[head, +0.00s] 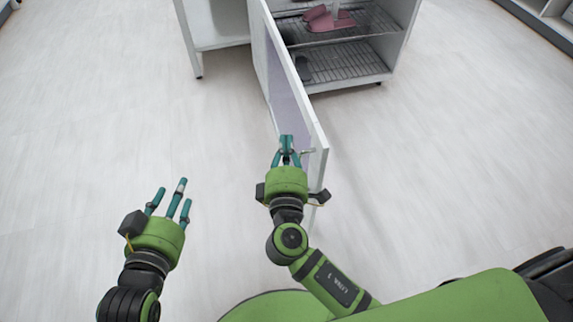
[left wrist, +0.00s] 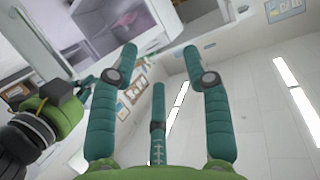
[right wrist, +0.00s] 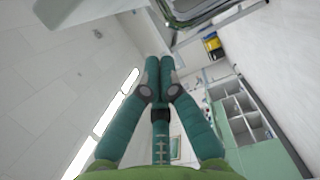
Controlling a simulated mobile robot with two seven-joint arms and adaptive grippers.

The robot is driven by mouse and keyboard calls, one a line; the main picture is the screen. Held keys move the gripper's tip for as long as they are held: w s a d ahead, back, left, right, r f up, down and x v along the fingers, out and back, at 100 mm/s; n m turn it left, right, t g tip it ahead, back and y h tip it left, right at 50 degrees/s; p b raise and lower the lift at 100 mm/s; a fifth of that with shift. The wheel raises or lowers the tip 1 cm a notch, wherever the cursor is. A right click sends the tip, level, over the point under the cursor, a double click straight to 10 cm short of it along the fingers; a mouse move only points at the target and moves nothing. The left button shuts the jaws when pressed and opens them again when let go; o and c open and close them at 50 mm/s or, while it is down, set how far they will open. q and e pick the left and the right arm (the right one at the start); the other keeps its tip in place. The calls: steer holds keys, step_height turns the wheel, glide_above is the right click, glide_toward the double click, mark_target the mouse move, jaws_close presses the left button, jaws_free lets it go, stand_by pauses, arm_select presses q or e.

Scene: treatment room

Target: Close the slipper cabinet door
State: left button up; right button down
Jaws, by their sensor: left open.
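The slipper cabinet (head: 395,50) stands at the top of the head view with its white door (head: 312,125) swung wide open toward me. A small handle (head: 308,151) shows near the door's free end. My right gripper (head: 287,145) is in front of the door's outer face, close to the handle; its fingers are drawn together with nothing visible between them in the right wrist view (right wrist: 160,62). Whether it touches the door is unclear. My left gripper (head: 170,192) is open and empty over the floor, left of the door; its spread fingers show in the left wrist view (left wrist: 160,60).
Pink slippers (head: 328,18) sit on the cabinet's upper wire rack, and a grey slipper (head: 302,68) on the lower one. A white unit (head: 217,25) on legs adjoins on the left. The pale floor (head: 90,110) is clear on both sides of the door.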

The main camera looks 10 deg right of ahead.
steer(key=shift+w+d, duration=0.1)
steer(key=shift+d, duration=1.95)
